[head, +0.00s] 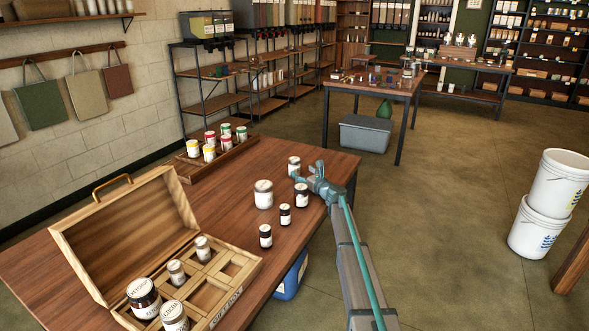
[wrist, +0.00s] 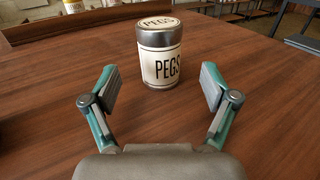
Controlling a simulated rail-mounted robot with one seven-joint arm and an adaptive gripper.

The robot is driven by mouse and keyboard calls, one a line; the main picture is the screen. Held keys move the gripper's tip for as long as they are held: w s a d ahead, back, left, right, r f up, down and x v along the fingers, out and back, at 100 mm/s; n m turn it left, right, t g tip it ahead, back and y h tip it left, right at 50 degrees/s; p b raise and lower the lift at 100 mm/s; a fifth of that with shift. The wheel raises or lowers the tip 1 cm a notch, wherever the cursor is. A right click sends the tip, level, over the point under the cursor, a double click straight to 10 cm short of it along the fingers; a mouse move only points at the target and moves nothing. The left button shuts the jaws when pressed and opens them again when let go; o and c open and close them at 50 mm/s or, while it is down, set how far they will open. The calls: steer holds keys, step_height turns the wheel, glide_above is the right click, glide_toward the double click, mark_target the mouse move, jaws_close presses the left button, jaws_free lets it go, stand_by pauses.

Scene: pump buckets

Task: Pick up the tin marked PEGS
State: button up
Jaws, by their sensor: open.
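The tin marked PEGS (wrist: 162,60) stands upright on the wooden table in the wrist view, with a silver lid and a cream label. It is straight ahead of my gripper (wrist: 159,84), beyond the fingertips and roughly centred between them. The fingers are spread open and empty, with bare tabletop between them. In the head view my gripper (head: 298,179) is low over the table's right part. The larger pale tin (head: 263,194) to its left appears to be the same one, but its label is too small to read there.
Dark jars (head: 285,215) stand nearer the front. A tray (head: 187,172) of coloured tins is at the back, and an open wooden box (head: 120,225) is at front left.

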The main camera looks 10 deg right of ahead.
mark_target(298, 168)
steer(key=x, duration=0.6)
steer(key=shift+w+a+p, duration=0.15)
steer(key=shift+w+p, duration=0.15)
steer(key=shift+p, duration=0.05)
steer(key=c, duration=1.3)
steer(key=shift+c, duration=0.3)
steer(key=shift+r, duration=0.15)
